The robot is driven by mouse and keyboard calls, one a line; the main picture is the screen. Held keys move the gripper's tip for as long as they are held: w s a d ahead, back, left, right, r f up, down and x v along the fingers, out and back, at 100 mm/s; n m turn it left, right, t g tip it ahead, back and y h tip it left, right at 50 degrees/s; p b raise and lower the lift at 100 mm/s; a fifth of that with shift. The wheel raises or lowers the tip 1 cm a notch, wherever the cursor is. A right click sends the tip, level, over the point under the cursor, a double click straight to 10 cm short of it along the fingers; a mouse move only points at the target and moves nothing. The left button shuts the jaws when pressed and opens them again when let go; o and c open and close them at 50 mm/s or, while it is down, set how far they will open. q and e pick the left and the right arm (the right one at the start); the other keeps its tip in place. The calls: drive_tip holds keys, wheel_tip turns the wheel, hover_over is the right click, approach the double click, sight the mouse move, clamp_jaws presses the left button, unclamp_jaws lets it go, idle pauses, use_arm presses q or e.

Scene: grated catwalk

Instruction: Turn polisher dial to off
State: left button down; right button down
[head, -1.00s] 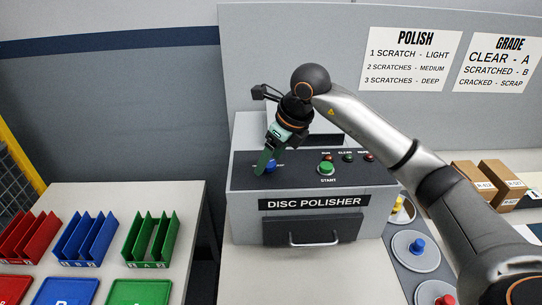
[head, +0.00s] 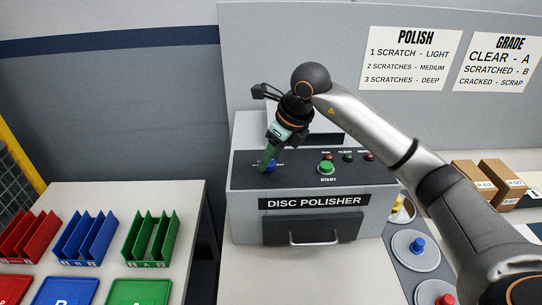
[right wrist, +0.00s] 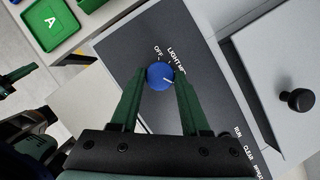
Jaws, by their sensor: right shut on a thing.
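The disc polisher (head: 312,225) is a grey box with a dark sloped control panel. Its blue dial (right wrist: 158,77) sits on the panel's left part, and a bit of it shows in the head view (head: 272,166). My right gripper (right wrist: 159,88) is shut on the dial, one green finger on each side. The dial's white pointer line points to the right, away from the OFF label (right wrist: 158,50) and past the LIGHT label (right wrist: 175,55). Dark parts with a green finger at the left edge of the wrist view look like my left gripper (right wrist: 20,76); its opening is unclear.
A green START button (head: 327,167) and small coloured lights are right of the dial. A drawer with a handle (head: 314,240) is below. Red, blue and green racks (head: 150,238) stand on the left table. Cardboard boxes (head: 499,180) are at the right.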

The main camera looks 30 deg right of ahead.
drive_tip(key=shift+w+d+n+y, duration=0.15)
drive_tip(key=shift+n+y, duration=0.25)
drive_tip(key=shift+n, duration=0.6)
drive_tip(key=n+g, duration=0.1)
drive_tip(key=n, duration=0.1)
drive_tip(key=shift+n+y, duration=0.3)
drive_tip(key=shift+y, duration=0.1)
drive_tip(key=n, duration=0.2)
drive_tip(key=n+g, duration=0.1)
drive_tip(key=shift+w+r+n+y, duration=0.1)
drive_tip(key=shift+w+n+y, duration=0.05)
drive_tip(key=shift+n+y, duration=0.2)
drive_tip(key=n+g, duration=0.1)
drive_tip(key=n, duration=0.2)
drive_tip(key=shift+w+d+n+g, duration=0.1)
drive_tip(key=shift+n+g, duration=0.25)
drive_tip(key=shift+g, duration=0.05)
drive_tip(key=n, duration=0.2)
drive_tip(key=n+g, duration=0.1)
drive_tip(key=n, duration=0.1)
drive_tip(key=n+g, duration=0.1)
drive_tip(key=n, duration=0.1)
drive_tip(key=shift+w, duration=0.25)
drive_tip(key=n+g+h, duration=0.1)
drive_tip(key=n, duration=0.2)
drive_tip(key=n+h, duration=0.1)
drive_tip(key=n, duration=0.1)
drive_tip(key=shift+w+a+n+g, duration=0.1)
drive_tip(key=shift+a+n+g, duration=0.1)
drive_tip(key=shift+n+g, duration=0.2)
